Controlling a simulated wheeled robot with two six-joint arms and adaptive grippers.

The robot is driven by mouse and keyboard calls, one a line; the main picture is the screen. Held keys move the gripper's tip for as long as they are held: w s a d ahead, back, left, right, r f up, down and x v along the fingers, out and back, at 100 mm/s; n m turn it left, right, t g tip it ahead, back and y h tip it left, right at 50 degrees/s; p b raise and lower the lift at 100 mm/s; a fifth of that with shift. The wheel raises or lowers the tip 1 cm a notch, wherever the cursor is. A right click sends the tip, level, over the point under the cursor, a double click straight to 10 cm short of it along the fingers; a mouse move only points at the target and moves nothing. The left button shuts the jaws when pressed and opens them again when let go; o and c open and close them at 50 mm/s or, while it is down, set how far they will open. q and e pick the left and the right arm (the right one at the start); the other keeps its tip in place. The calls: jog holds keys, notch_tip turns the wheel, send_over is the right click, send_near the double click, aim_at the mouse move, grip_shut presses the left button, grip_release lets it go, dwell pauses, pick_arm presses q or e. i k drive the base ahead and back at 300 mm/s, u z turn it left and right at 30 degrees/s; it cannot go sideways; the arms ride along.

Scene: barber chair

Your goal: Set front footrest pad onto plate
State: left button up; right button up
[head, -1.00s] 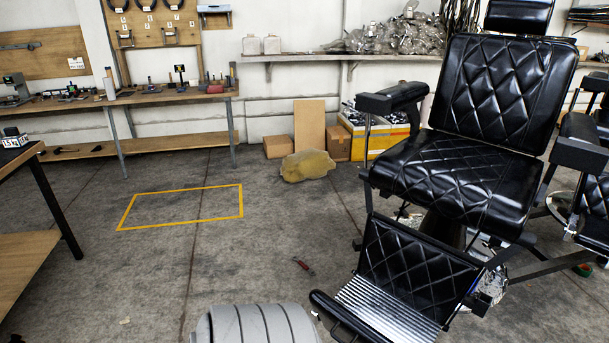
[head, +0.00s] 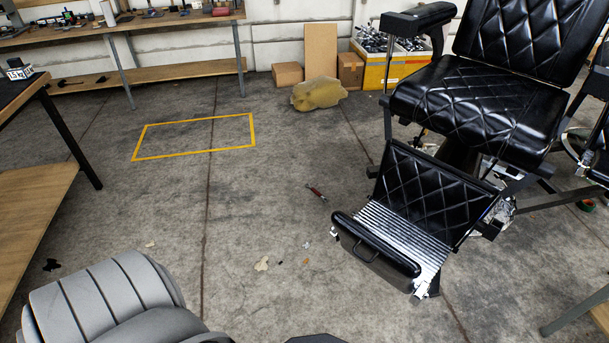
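The black front footrest pad (head: 377,247) lies along the front edge of the ribbed silver footrest plate (head: 420,239), low on the barber chair (head: 478,105). The pad is long and rounded, with a thin handle loop on its near side. It covers the plate's near edge, so I cannot tell whether it is fully seated or only resting there. Neither of my grippers shows in the head view.
A yellow taped rectangle (head: 195,153) marks open floor farther back. A dark-topped table (head: 35,90) stands at left. A wooden tabletop corner (head: 590,311) shows at lower right.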

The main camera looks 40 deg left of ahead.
aim_at(395, 266)
jog(key=u, duration=0.75)
jog(key=k, duration=1.35)
jog(key=u, duration=0.55)
jog(key=i, duration=1.1)
jog(key=u, duration=0.5)
